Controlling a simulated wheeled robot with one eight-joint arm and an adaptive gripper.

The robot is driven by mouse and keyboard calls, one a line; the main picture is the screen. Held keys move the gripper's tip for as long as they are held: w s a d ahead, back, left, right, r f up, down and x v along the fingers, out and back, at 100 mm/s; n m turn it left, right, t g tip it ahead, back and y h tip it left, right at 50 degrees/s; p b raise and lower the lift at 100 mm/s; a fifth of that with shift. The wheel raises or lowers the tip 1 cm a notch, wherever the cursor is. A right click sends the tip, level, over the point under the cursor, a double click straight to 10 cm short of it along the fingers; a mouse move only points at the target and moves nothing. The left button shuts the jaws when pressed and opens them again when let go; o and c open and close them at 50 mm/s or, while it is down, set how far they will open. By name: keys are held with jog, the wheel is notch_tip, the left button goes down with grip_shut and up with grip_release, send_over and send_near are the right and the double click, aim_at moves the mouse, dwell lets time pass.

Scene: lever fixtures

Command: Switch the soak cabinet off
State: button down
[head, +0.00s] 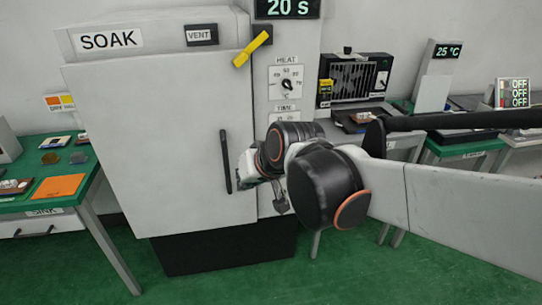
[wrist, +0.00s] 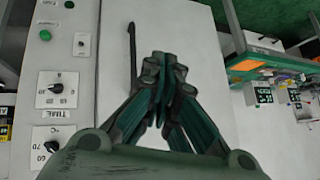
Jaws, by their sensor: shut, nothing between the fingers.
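The soak cabinet (head: 165,125) is a tall grey unit labelled SOAK with a broad closed door. A yellow lever (head: 249,50) on a dark mount sits at its upper right and slants down to the left. The control panel shows a HEAT dial (head: 286,84). In the wrist view the panel also shows a TIME dial (wrist: 55,88), a green button (wrist: 45,35) and a small switch (wrist: 81,43). My gripper (wrist: 163,62) is shut and empty in front of the door, beside the dark door handle (wrist: 132,50). In the head view my arm hides its fingertips.
A green table (head: 40,200) with an orange sheet and small items stands at the left. More benches with equipment and a 25 °C display (head: 447,50) stand at the right. My arm crosses in front of the lower panel. Green floor (head: 350,275) is open in front.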

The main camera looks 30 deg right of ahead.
jog(key=w+d+f+m+t+p, duration=0.1)
jog(key=w+d+f+m, duration=0.1)
jog(key=w+d, duration=0.35)
jog(key=w+d+f+m+t, duration=0.1)
jog(key=w+d+f+m, duration=0.15)
jog(key=w, duration=0.65)
jog(key=w+d+f+m+h, duration=0.1)
jog(key=w+d+f+m, duration=0.2)
jog(key=d+f, duration=0.4)
jog(key=w+d+f+m+t, duration=0.1)
jog(key=w+d+f+m, duration=0.2)
jog(key=d+f, duration=0.3)
jog(key=w+d, duration=0.1)
jog(key=d, duration=0.3)
jog(key=shift+d+f+h, duration=0.35)
jog(key=shift+d+h, duration=0.05)
jog(key=shift+w+m, duration=0.15)
jog(key=shift+m, duration=0.1)
jog(key=b+x, duration=0.3)
jog(key=x, duration=0.7)
